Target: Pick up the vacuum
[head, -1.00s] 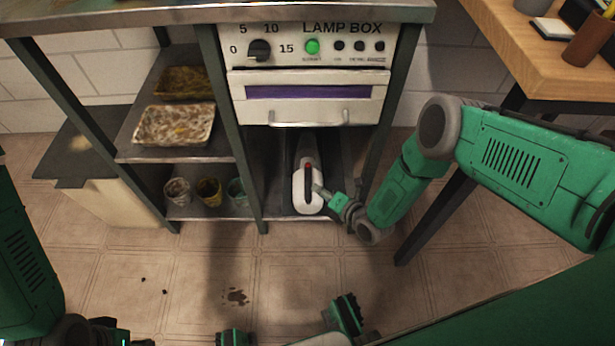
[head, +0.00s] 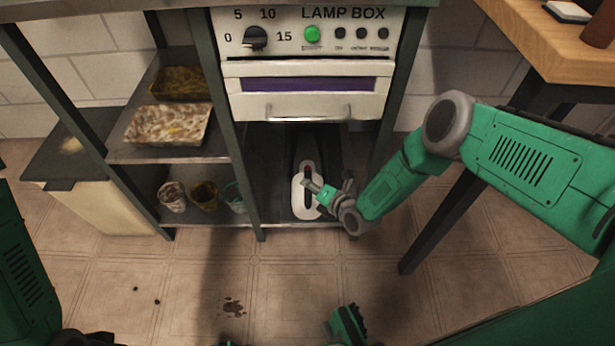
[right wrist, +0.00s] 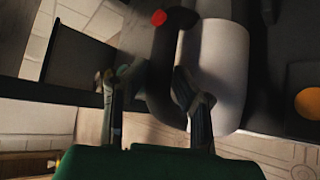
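The vacuum (head: 299,207) is a white handheld unit with a dark handle and a red button. It sits on the lower shelf under the lamp box, with its rounded white end at the shelf's front edge. My right gripper (head: 312,188) reaches it from the right at its handle. In the right wrist view, the fingers of my right gripper (right wrist: 150,85) are apart, with the dark handle (right wrist: 163,65) between them. The right finger overlaps the white body (right wrist: 222,70); whether the fingers touch the vacuum is unclear.
The lamp box (head: 300,95) hangs just above the vacuum. A dark rack post (head: 228,130) stands left of it. Side shelves hold two trays, including a speckled one (head: 168,126), and several small pots (head: 204,196). A wooden table (head: 540,55) is at right.

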